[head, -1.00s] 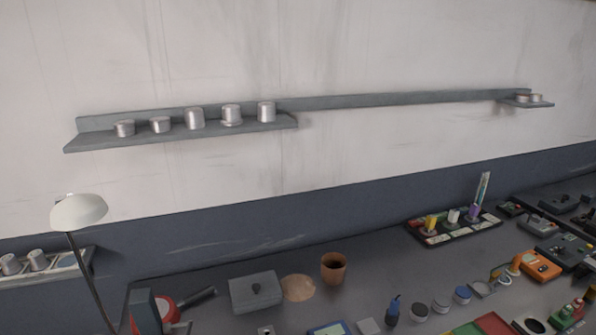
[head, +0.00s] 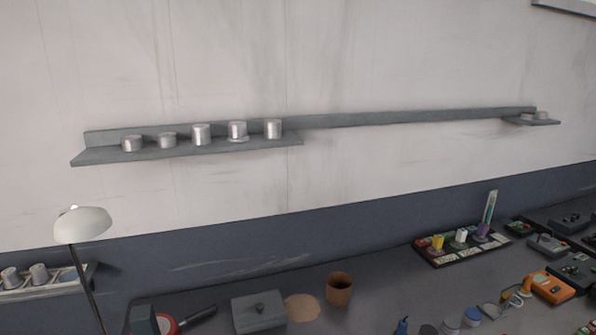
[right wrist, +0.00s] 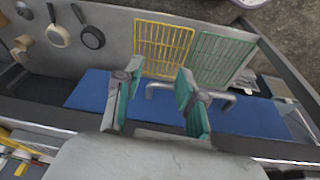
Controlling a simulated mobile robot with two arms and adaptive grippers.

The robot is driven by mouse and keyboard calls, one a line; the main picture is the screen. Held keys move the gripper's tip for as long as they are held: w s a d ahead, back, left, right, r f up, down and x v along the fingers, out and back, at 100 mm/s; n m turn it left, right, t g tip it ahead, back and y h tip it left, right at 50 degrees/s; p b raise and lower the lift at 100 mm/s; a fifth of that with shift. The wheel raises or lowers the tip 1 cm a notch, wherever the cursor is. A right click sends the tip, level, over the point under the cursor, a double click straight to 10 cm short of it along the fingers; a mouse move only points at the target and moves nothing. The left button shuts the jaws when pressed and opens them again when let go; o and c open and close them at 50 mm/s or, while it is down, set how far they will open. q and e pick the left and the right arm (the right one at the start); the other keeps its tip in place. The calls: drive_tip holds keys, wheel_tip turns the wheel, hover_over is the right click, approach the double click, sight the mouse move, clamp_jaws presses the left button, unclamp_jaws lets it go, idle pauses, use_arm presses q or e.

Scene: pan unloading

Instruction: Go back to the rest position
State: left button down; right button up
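My right gripper (right wrist: 159,78) shows in the right wrist view with two teal-padded fingers spread apart. Nothing is between them. A yellow wire rack (right wrist: 163,45) and a green wire rack (right wrist: 219,57) stand beyond the fingers. In the head view a red pan (head: 168,325) with a dark handle lies at the lower left, cut by the frame edge. My left gripper is in neither view, and the head view shows neither arm.
A grey wall shelf (head: 220,147) holds several metal cups. A white lamp (head: 82,225) stands at the left. The dark table carries a grey box (head: 258,313), a brown cup (head: 339,290) and a crowded right side. A blue mat (right wrist: 247,118) lies beyond my right gripper.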

wheel_tip(320, 180, down, 14)
drive_tip(key=s+b, duration=0.2)
drive_tip(key=s+d+f+g+b, duration=0.1)
drive_tip(key=s+f+b, duration=0.1)
drive_tip(key=s+f, duration=0.7)
drive_tip(key=s+d+f+g+b, duration=0.1)
drive_tip(key=s+f, duration=0.7)
drive_tip(key=f, duration=0.8)
drive_tip(key=shift+s+d+f+b, duration=0.15)
drive_tip(key=shift+s+d+b, duration=0.25)
drive_tip(key=shift+d+b, duration=0.25)
